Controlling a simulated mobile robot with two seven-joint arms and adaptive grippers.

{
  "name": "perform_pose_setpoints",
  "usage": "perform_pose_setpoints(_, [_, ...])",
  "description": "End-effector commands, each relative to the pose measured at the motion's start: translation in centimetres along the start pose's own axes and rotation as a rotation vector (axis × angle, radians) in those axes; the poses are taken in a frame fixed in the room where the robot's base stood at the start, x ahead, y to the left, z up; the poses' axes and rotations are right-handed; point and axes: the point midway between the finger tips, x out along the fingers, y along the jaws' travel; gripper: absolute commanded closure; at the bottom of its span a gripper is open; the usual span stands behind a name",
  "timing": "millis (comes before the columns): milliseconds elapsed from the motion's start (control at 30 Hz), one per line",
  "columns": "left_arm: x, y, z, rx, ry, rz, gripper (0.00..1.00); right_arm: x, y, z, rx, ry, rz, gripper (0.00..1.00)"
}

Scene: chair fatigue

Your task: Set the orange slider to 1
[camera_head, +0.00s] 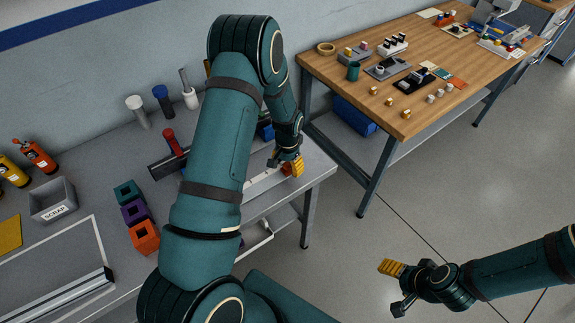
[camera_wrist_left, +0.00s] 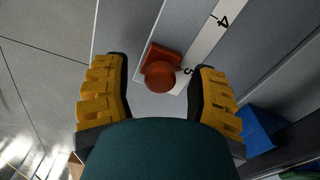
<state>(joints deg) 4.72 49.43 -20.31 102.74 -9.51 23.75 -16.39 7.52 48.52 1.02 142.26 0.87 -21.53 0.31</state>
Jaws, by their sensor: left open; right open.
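The orange slider (camera_wrist_left: 160,74) sits on a pale scale strip (camera_wrist_left: 205,45) beside the mark 5, with the mark 4 further up the strip. In the head view the slider (camera_head: 287,169) is a small orange patch at the right end of the strip (camera_head: 262,184), partly hidden by my gripper. My left gripper (camera_head: 285,162) is open over the slider; in the left wrist view its yellow fingers stand on either side of it with gaps. My right gripper (camera_head: 391,287) is open and empty above the floor at lower right. The mark 1 is not visible.
On the grey bench are purple, orange and teal blocks (camera_head: 133,212), a scrap bin (camera_head: 53,199) and upright tools (camera_head: 163,98). My left arm hides the bench's middle. A wooden table (camera_head: 340,65) with small parts stands behind at right.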

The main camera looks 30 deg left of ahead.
Motion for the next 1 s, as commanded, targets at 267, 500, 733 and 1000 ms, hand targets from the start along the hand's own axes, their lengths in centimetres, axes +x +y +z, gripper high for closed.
perform_pose_setpoints(267, [0.2, 0.0, 0.0, 0.0, 0.001, 0.0, 0.42, 0.0, 0.0, 0.0, 0.0, 0.0, 0.0, 0.32])
perform_pose_setpoints(500, [0.2, 0.0, 0.0, -0.001, 0.0, 0.0, 1.0, 0.0, 0.0, 0.0, 0.0, 0.0, 0.0, 0.32])
perform_pose_setpoints(733, [0.2, 0.0, 0.0, 0.0, 0.001, 0.0, 1.0, 0.0, 0.0, 0.0, 0.0, 0.0, 0.0, 0.32])
perform_pose_setpoints(1000, [0.3, -1.2, 0.4, -0.004, 0.0, 0.0, 1.0, 0.3, 0.1, 0.0, 0.0, 0.0, 0.0, 0.32])
